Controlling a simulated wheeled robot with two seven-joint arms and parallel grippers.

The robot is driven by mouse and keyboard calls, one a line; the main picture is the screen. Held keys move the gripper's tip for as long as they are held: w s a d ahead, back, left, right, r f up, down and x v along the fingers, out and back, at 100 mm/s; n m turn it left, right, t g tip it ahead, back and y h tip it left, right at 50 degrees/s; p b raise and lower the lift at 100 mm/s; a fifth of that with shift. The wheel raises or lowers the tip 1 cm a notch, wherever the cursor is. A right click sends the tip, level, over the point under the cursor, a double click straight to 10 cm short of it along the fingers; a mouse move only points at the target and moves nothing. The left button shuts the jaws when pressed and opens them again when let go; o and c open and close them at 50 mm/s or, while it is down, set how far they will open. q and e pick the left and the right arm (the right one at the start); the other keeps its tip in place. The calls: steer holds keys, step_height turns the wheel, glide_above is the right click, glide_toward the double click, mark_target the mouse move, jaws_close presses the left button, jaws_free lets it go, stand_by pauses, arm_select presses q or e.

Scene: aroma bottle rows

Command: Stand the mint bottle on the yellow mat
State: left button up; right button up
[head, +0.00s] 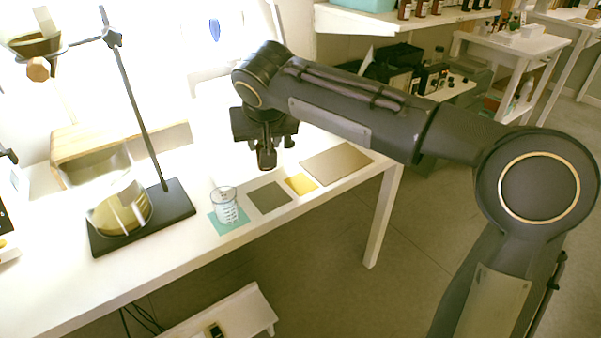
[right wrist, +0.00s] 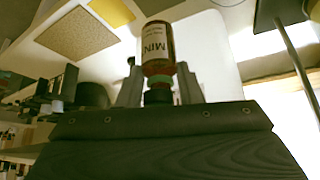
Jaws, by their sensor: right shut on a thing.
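The mint bottle (right wrist: 157,50) is brown with a white label, partly readable as "MIN", in the right wrist view. My right gripper (right wrist: 160,88) is shut on its cap end, and the bottle's base points away from the gripper. In the head view my right gripper (head: 266,150) points down with the dark bottle (head: 266,159) hanging upright above the table. The yellow mat (head: 301,184) lies bare to the right of and nearer than the gripper; it also shows in the right wrist view (right wrist: 112,11). My left gripper is not in view.
A grey mat (head: 269,198) and a tan mat (head: 337,163) flank the yellow one. A glass beaker (head: 227,210) stands on a teal mat (head: 216,226). A stand with a black base (head: 178,205) and a round flask (head: 122,207) are at left.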

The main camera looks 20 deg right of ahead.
steer(key=shift+w+d+f+b, duration=0.65)
steer(key=shift+w+d+f, duration=0.35)
steer(key=shift+d+f, duration=0.7)
steer(key=shift+w+d+f+b, duration=0.65)
steer(key=shift+w+d+f, duration=0.5)
steer(key=shift+f, duration=1)
steer(key=shift+w+d+f+b, duration=0.65)
steer(key=shift+w+d+f, duration=0.2)
steer(key=shift+d+f, duration=0.95)
steer(key=shift+a+f, duration=0.15)
steer(key=shift+f, duration=0.15)
steer(key=o, duration=1)
